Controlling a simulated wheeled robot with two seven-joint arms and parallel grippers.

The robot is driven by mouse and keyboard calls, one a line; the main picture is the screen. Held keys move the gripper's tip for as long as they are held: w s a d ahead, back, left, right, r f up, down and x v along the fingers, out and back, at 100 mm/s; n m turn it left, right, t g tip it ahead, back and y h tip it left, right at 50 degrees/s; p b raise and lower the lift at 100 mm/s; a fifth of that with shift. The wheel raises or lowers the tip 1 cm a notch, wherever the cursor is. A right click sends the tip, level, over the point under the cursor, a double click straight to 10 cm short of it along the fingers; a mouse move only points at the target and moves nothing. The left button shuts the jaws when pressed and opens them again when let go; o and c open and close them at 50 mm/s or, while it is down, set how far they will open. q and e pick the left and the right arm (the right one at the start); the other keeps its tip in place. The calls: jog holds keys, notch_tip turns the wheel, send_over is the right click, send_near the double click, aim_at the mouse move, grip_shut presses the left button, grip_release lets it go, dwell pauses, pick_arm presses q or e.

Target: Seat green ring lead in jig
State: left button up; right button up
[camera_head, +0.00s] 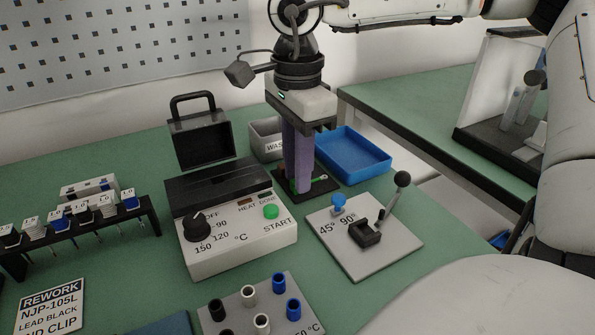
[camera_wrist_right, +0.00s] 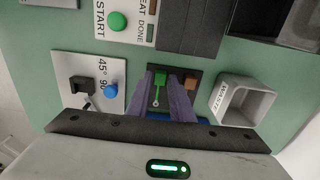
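My right gripper (camera_head: 298,188) points straight down over the small black jig base (camera_head: 281,193), its purple fingertips low at the jig. In the right wrist view, its two fingers (camera_wrist_right: 161,82) stand apart, one on each side of the green ring lead (camera_wrist_right: 157,96). The lead's metal ring end points away from a green block (camera_wrist_right: 161,77) on the jig; a brown block (camera_wrist_right: 190,80) is beside it. In the head view, the ring lead (camera_head: 318,180) shows just right of the fingers. The fingers partly hide how the lead sits. My left gripper is not in view.
A blue tray (camera_head: 362,170) and a waste bin (camera_head: 262,133) stand behind the jig. The heater box (camera_head: 240,245) is left, a bending plate with a lever (camera_head: 402,180) front right. A rack of labelled leads (camera_head: 75,230) stands far left.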

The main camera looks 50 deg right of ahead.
grip_shut()
jog(key=shift+r+p, duration=1.15)
jog(key=shift+r, duration=0.4)
jog(key=shift+f, duration=0.1)
